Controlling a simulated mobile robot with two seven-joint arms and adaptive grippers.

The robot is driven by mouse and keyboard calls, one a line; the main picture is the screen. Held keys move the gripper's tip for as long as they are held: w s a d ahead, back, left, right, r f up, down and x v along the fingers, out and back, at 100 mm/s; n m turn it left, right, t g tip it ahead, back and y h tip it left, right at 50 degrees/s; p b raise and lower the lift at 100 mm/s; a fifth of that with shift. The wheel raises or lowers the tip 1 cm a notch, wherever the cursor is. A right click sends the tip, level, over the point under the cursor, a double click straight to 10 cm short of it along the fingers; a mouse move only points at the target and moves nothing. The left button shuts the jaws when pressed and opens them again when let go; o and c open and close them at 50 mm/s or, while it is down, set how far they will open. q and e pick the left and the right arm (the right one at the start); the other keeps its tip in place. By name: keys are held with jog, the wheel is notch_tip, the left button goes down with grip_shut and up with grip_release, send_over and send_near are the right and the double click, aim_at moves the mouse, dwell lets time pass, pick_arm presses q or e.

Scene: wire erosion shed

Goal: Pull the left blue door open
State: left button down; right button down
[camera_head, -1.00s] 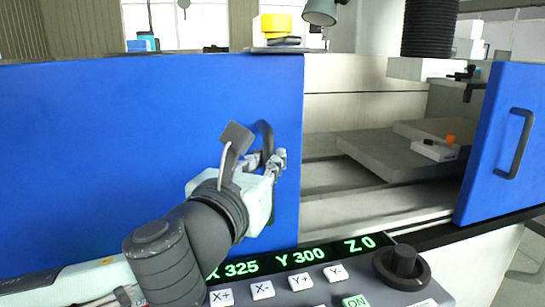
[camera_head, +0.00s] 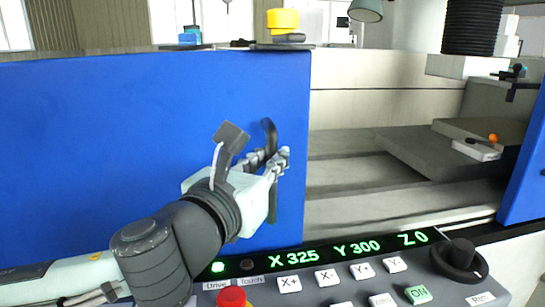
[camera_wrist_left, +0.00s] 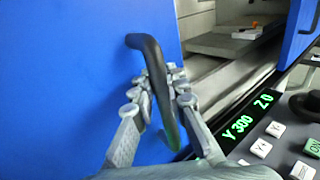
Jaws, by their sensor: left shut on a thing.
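The left blue door (camera_head: 120,130) fills the left half of the head view. Its right edge stands well apart from the right blue door (camera_head: 525,180), so there is a wide opening between them. The left door's dark handle (camera_head: 270,135) is near that edge; it also shows in the left wrist view (camera_wrist_left: 148,48). My left gripper (camera_head: 270,160) is at the handle, its fingers shut around the bar, as the left wrist view (camera_wrist_left: 163,90) also shows. The gripper hides the handle's middle. My right gripper is in neither current view.
A control panel (camera_head: 330,265) with a green readout, buttons and a dark knob (camera_head: 460,252) lies below the opening. Inside are a grey block (camera_head: 420,155) and a small white tray (camera_head: 476,150). A black bellows column (camera_head: 472,25) hangs above. Yellow and dark items sit above the door.

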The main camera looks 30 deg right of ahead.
pick_arm(q)
jog(key=c, duration=1.5)
grip_release()
jog(key=v, duration=0.7)
jog(key=shift+s+a, duration=0.2)
